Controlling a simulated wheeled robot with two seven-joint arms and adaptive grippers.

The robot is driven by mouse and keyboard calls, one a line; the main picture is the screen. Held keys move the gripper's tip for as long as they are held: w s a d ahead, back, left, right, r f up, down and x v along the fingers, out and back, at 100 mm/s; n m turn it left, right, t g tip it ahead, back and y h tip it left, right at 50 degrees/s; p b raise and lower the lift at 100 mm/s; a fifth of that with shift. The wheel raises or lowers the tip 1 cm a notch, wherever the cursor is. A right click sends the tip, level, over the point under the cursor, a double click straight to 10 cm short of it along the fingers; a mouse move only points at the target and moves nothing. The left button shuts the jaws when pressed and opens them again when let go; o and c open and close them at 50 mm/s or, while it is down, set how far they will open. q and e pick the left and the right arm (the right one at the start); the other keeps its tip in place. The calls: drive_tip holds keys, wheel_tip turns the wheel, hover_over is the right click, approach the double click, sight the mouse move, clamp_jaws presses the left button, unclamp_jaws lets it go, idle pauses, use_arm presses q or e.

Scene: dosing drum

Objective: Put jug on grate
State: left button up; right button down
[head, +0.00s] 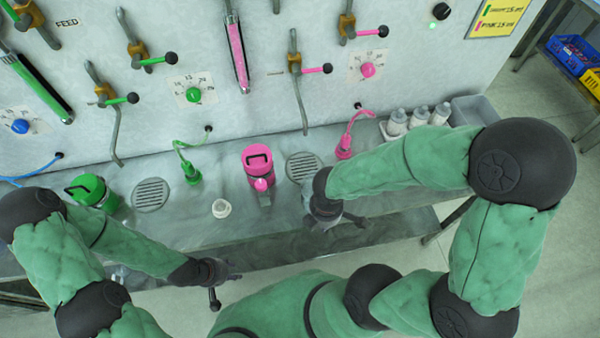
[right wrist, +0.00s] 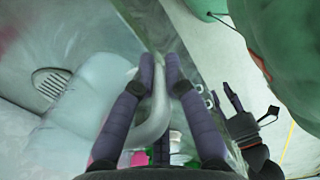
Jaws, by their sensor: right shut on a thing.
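My right gripper (right wrist: 160,68) is shut on the curved pale handle (right wrist: 152,125) of a translucent, whitish jug (right wrist: 88,92) in the right wrist view. In the head view the right gripper (head: 335,218) is over the front part of the counter, and the jug is largely hidden there by my arm and gripper. A round slotted grate (head: 303,163) lies in the counter just left of my right wrist; a grate also shows left of the jug in the right wrist view (right wrist: 48,82). Another grate (head: 150,194) is further left. My left gripper (head: 213,280) is open and empty in front of the counter.
A pink canister (head: 258,162) stands between the grates, and a green canister (head: 92,192) stands at the left. Green (head: 190,172) and pink (head: 344,147) hose nozzles and white bottles (head: 397,122) are along the back.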

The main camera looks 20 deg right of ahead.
sight(310, 180)
drive_tip(key=w+d, duration=0.1)
drive_tip(key=w, duration=0.4)
drive_tip(key=w+d, duration=0.1)
drive_tip(key=w, duration=0.4)
drive_tip(key=w+d, duration=0.2)
drive_tip(key=w, duration=0.3)
drive_tip(key=shift+w, duration=0.15)
wheel_tip(310, 180, down, 4)
drive_tip(key=shift+w+r+b, duration=0.1)
drive_tip(key=shift+r+b, duration=0.05)
drive_tip(key=shift+b, duration=0.55)
drive_tip(key=shift+r, duration=0.1)
drive_tip(key=c, duration=1.3)
unclamp_jaws()
drive_tip(key=shift+o, duration=0.2)
wheel_tip(310, 180, up, 12)
drive_tip(key=p, duration=0.2)
drive_tip(key=shift+p, duration=0.35)
